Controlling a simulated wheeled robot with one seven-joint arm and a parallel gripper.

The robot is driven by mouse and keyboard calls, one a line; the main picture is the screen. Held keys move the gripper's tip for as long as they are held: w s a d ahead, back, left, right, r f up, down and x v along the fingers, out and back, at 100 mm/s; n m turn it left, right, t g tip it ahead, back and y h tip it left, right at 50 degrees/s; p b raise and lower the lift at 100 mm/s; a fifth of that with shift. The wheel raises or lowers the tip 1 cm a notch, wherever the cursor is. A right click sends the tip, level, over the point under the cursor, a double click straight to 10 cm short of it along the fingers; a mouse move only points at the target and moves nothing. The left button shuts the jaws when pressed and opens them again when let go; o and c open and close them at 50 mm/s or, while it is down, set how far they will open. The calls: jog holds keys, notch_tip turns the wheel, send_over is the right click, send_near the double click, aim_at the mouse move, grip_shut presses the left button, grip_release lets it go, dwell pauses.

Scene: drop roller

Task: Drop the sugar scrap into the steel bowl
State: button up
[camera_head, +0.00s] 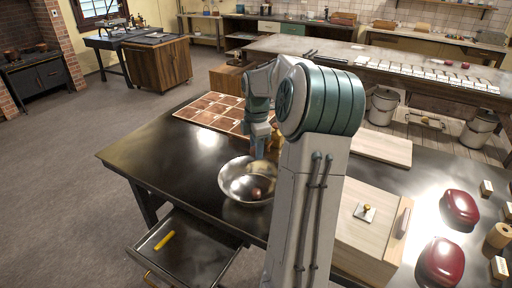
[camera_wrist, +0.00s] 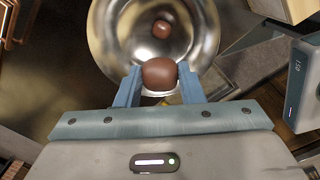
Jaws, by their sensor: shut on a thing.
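The steel bowl (camera_head: 232,181) stands on the dark metal table, and it also fills the top middle of the wrist view (camera_wrist: 104,36). My gripper (camera_wrist: 160,84) is shut on a rounded brown lump (camera_wrist: 160,72), which I take for the sugar scrap. In the wrist view the lump overlaps the bowl's near rim. A smaller brown shape (camera_wrist: 162,29) shows inside the bowl, also in the head view (camera_head: 257,193); I cannot tell whether it is a piece or a reflection. In the head view my gripper (camera_head: 262,153) is at the bowl's far side, its fingertips partly hidden.
A tiled brown tray (camera_head: 212,112) lies behind the bowl. An open drawer (camera_head: 190,250) with a yellow stick (camera_head: 165,240) juts out in front. A pale wooden box (camera_head: 365,228) and dark red rounded objects (camera_head: 461,207) stand to the right. The table's left part is clear.

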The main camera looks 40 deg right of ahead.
notch_tip(320, 180, down, 6)
jog(key=b, duration=0.4)
jog(key=shift+r, duration=0.25)
jog(key=o, duration=1)
jog(key=shift+o, duration=0.2)
notch_tip(320, 180, up, 14)
jog(key=shift+s+f+b, duration=0.1)
jog(key=shift+s+b, duration=0.05)
jog(key=shift+b, duration=0.3)
